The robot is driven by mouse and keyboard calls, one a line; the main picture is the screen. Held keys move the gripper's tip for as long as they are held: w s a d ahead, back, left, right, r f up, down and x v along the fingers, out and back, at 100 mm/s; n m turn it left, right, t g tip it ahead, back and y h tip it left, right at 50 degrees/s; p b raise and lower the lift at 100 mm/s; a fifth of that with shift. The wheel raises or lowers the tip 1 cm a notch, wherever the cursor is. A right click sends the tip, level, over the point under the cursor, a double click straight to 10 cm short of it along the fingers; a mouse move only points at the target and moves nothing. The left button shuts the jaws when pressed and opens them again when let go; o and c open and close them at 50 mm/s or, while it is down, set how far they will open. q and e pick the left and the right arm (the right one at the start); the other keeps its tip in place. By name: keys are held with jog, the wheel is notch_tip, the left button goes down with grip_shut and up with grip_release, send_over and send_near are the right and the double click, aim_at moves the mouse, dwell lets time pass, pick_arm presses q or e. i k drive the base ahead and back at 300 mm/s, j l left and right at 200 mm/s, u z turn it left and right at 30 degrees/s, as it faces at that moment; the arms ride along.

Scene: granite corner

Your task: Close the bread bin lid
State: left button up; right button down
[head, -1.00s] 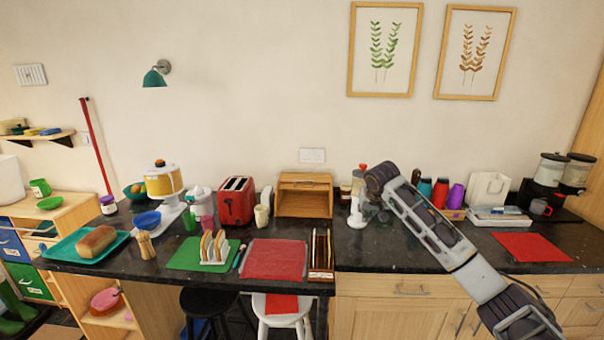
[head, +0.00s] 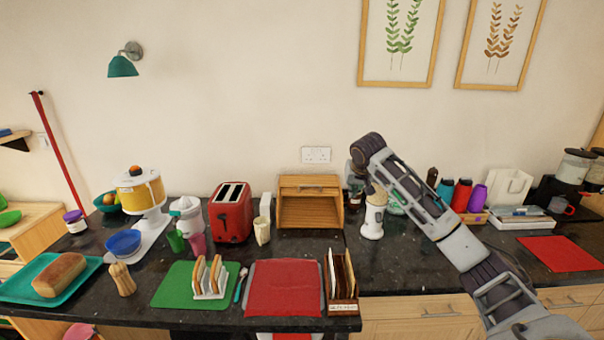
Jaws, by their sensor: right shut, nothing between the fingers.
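The wooden bread bin (head: 310,222) stands at the back of the dark counter, against the wall. Its front is open, with the slatted inside showing below the raised wooden lid (head: 309,184), which sits at the top with a handle along it. My right gripper (head: 357,184) is just right of the bin, small and partly hidden by my right arm's own links. It is shut and empty, and looks apart from the lid. My left gripper is not in view.
A white canister (head: 373,217) stands right of the bin, close under my right arm. A red toaster (head: 231,213) and a cream mug (head: 262,231) are on its left. A toast rack, a red mat (head: 284,287) and an upright file holder (head: 341,285) lie in front. Bare counter remains before the bin.

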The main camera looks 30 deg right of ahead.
aim_at(284, 191)
jog(key=i, duration=0.95)
